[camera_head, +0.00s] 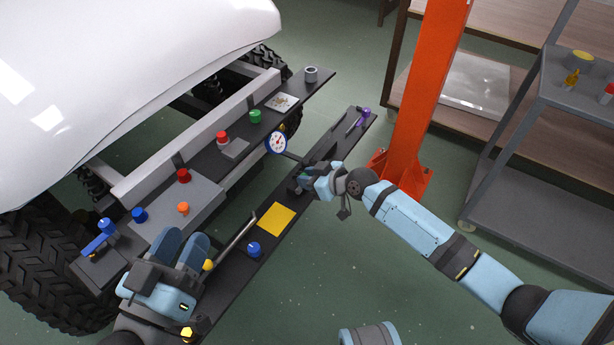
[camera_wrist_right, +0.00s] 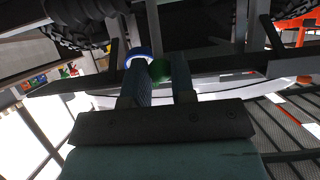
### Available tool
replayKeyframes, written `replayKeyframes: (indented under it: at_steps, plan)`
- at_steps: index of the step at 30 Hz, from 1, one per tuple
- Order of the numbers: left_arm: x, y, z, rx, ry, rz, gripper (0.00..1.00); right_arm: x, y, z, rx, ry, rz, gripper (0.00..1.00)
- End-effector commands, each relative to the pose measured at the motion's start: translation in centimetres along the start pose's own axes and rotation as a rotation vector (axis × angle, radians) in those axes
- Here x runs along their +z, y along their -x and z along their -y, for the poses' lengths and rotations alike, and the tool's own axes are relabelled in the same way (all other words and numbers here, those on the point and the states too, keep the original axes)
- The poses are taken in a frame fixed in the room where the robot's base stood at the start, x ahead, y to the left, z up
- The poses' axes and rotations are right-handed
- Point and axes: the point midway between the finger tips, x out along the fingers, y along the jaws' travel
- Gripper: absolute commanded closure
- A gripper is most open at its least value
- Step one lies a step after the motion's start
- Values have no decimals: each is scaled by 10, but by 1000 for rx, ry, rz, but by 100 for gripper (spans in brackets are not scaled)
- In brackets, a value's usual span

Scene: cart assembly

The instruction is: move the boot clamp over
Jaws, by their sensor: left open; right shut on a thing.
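My right gripper (camera_head: 306,181) is at the dark front rail, near the round blue-rimmed gauge (camera_head: 277,142). In the right wrist view its two fingers (camera_wrist_right: 162,82) are shut on a small dark green round thing (camera_wrist_right: 159,70). I cannot tell for sure that this is the boot clamp; in the head view the gripper mostly hides it. The gauge's blue and white rim (camera_wrist_right: 137,54) shows just behind the fingers. My left gripper (camera_head: 183,247) is open, with nothing seen between its fingers, above the near left end of the rails.
The front rail carries a yellow square (camera_head: 277,220), a blue knob (camera_head: 254,249) and a purple-ended tool (camera_head: 364,113). The back shelf holds red (camera_head: 183,175), orange (camera_head: 183,208) and green (camera_head: 255,116) knobs. An orange post (camera_head: 426,90) and grey cart (camera_head: 560,95) stand at right.

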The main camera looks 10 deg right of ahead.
Motion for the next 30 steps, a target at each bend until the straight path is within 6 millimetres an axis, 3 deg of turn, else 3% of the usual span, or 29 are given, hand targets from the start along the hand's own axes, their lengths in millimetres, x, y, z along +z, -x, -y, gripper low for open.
replayKeyframes:
  at_steps: [12, 30]
  plan:
    - [3, 0, 1, 0, 0, 0, 57, 19, 12, 0, 0, -1, 7, 89]
    - [7, 1, 2, 0, -1, 1, 57, 30, 17, 0, 1, 0, 5, 89]
